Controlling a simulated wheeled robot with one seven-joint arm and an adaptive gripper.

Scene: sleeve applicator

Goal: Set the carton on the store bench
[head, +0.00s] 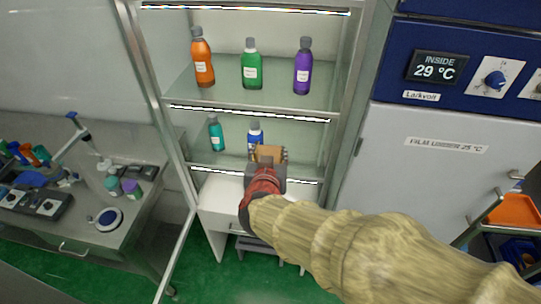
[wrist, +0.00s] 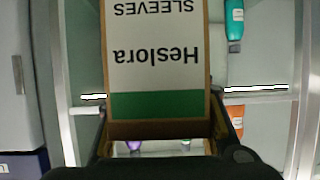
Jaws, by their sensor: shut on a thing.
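My gripper (head: 266,172) is shut on a carton (head: 268,153). In the head view only a small brown part of the carton shows above the jaws, in front of the glass-shelved cabinet. In the wrist view the carton (wrist: 155,55) fills the middle, with a white face, a green band and upside-down text reading "Heslora SLEEVES". My gripper's fingers (wrist: 160,128) lie on either side of it. A grey bench (head: 120,222) stands at the left; no label shows whether it is the store bench.
The cabinet's upper shelf holds orange (head: 202,62), green (head: 251,70) and purple (head: 303,70) bottles; teal (head: 215,134) and blue (head: 254,130) bottles stand lower. A white drawer unit (head: 222,196) is below. Instruments (head: 40,204) and small bottles (head: 131,188) occupy the left bench. An incubator (head: 440,170) stands right.

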